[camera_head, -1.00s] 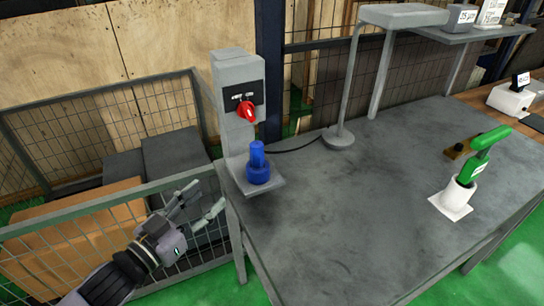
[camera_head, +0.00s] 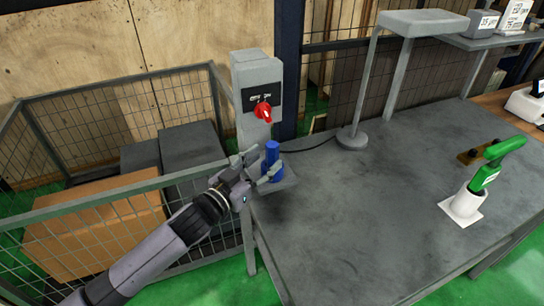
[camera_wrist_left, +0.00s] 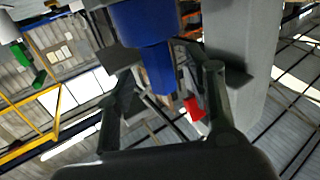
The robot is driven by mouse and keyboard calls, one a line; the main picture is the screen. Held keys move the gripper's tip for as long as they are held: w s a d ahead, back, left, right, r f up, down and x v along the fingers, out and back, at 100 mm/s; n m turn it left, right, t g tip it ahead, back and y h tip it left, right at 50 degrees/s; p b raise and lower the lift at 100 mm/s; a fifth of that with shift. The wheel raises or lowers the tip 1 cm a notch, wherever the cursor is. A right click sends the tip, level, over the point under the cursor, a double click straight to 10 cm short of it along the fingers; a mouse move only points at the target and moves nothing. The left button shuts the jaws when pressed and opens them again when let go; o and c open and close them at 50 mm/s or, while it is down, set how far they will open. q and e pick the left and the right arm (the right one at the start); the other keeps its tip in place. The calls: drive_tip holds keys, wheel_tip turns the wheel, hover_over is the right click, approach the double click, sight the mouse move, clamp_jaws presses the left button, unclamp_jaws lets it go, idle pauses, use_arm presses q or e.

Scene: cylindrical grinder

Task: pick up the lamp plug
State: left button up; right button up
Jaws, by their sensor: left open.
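In the left wrist view the blue plug (camera_wrist_left: 150,38) shows large, between the two fingers. My left gripper (camera_head: 261,165) is open, with its fingers on either side of the plug; I cannot tell whether they touch it. My right gripper is not in view.
The grey post carries a red rotary switch (camera_head: 263,111). A black cable runs from the plug area to the lamp (camera_head: 352,138). A green-handled tool (camera_head: 490,165) stands in a white holder at the right. A wire-mesh cage (camera_head: 110,195) is at the left. The table's middle is clear.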

sight(268, 157)
use_arm(q)
drive_tip(key=x, duration=0.3)
drive_tip(key=shift+w+d, duration=0.3)
drive_tip(key=shift+s, duration=0.1)
drive_tip(key=shift+c, duration=0.5)
drive_tip(key=shift+r, duration=0.1)
clamp_jaws()
